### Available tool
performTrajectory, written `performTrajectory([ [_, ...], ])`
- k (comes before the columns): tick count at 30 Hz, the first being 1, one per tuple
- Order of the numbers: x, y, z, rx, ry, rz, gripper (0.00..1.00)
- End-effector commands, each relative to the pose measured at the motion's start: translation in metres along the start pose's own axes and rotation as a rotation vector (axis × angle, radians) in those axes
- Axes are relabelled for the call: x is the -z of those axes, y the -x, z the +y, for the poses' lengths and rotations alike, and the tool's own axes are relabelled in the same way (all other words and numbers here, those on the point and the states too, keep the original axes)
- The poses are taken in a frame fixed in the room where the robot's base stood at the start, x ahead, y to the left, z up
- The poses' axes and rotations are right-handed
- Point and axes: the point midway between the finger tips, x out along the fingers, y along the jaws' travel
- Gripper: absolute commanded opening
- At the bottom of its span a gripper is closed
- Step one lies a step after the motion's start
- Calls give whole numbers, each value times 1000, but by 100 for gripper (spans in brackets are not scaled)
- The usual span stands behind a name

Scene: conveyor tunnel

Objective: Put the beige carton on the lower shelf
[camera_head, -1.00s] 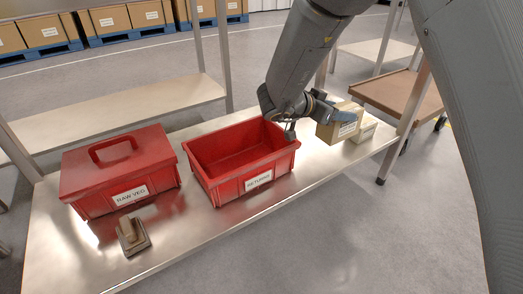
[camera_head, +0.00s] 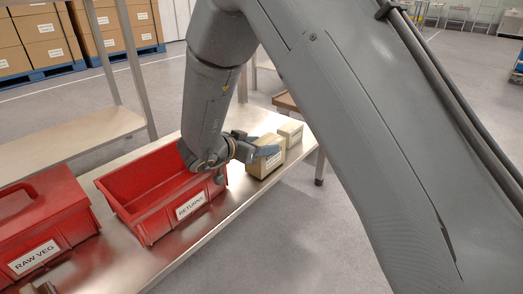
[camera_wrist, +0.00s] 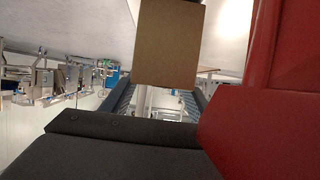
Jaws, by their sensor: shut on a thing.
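A beige carton (camera_head: 264,163) with a white label is between the fingers of my gripper (camera_head: 255,148), which is shut on it. It is at the right end of the steel table, just right of the red RETURNS bin; I cannot tell whether it touches the tabletop. One blue-grey finger lies across its near side; the other is mostly hidden. In the wrist view the carton's plain brown face (camera_wrist: 167,45) stands ahead of the fingers (camera_wrist: 158,98). A pale shelf (camera_head: 85,146) between metal posts is behind the table at left; I cannot tell whether this is the lower shelf.
A second, paler carton (camera_head: 291,133) stands close behind the held one. The red RETURNS bin (camera_head: 190,207) is open and close to my gripper. A lidded red RAW VEG box (camera_head: 40,225) is at left. Stacked boxes on blue pallets (camera_head: 150,50) stand far back.

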Motion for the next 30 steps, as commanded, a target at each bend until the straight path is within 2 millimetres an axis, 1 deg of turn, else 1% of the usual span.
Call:
performTrajectory([
  [2,-4,-2,-1,1,-1,2,12],
  [12,-5,-2,0,0,-2,1,12],
  [13,-6,-2,0,0,-2,0,56],
  [16,-6,-3,0,0,-2,0,73],
  [25,-6,-3,0,0,-2,0,73],
  [30,-1,0,0,-2,-1,0,73],
])
